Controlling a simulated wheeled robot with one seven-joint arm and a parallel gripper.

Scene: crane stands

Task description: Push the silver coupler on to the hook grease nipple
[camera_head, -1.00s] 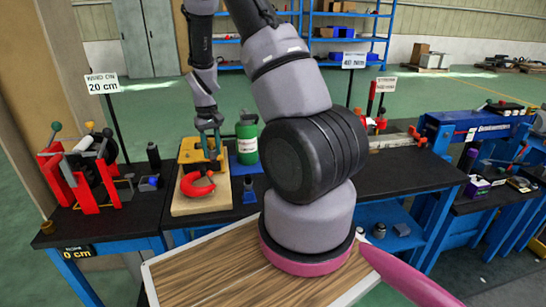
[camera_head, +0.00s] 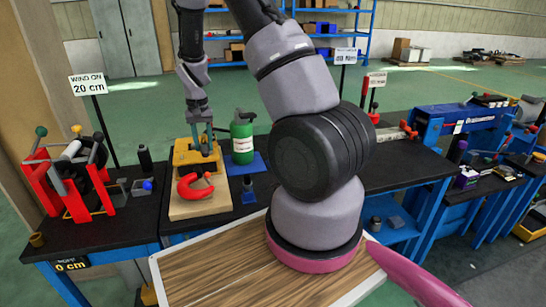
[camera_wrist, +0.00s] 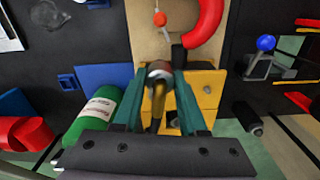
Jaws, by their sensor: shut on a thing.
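The red hook (camera_head: 194,186) hangs from a yellow block (camera_head: 188,158) on a wooden board (camera_head: 190,210); in the wrist view the hook (camera_wrist: 208,30) is at the top. My gripper (camera_head: 206,148) is just above the yellow block. In the wrist view my gripper (camera_wrist: 160,78) has its teal fingers closed around the silver coupler (camera_wrist: 160,70), which has a brass-coloured part toward the camera. A dark end lies between coupler and hook. The grease nipple cannot be made out, so I cannot tell whether the coupler touches it.
A green bottle (camera_head: 242,140) stands on a blue mat close right of the board; it also shows in the wrist view (camera_wrist: 95,115). A red stand (camera_head: 75,180) is on the left. A framed wooden panel (camera_head: 215,265) is in front.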

